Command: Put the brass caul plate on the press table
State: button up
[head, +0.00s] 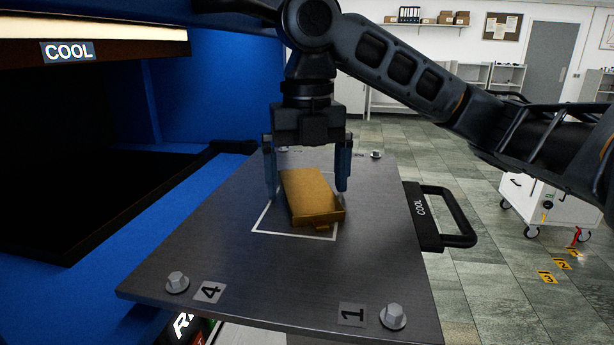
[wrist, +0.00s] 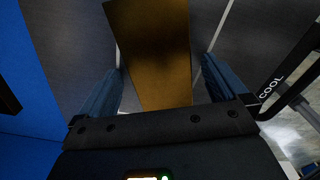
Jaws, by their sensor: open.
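The brass caul plate (head: 312,195) lies on the dark press table (head: 185,245), mostly within the white outlined rectangle, turned a little relative to that outline. My gripper (head: 307,190) is pointed down over the plate and open, with one finger on each side of it. A gap shows between the plate and each finger. In the wrist view the plate (wrist: 152,50) runs between the two blue fingers (wrist: 158,85), which do not touch it. Part of the outline is hidden behind the plate and fingers.
The blue press (head: 215,95) with a dark opening and a COOL label stands at the left. A black handle (head: 460,218) marked COOL is on the table's right edge. Bolts (head: 393,316) stand up at the table's corners. A white cart (head: 550,205) stands on the floor at right.

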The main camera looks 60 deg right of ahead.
aim_at(307, 188)
notch_tip(307, 188, up, 8)
jog(key=shift+f, duration=0.25)
dwell(0.5)
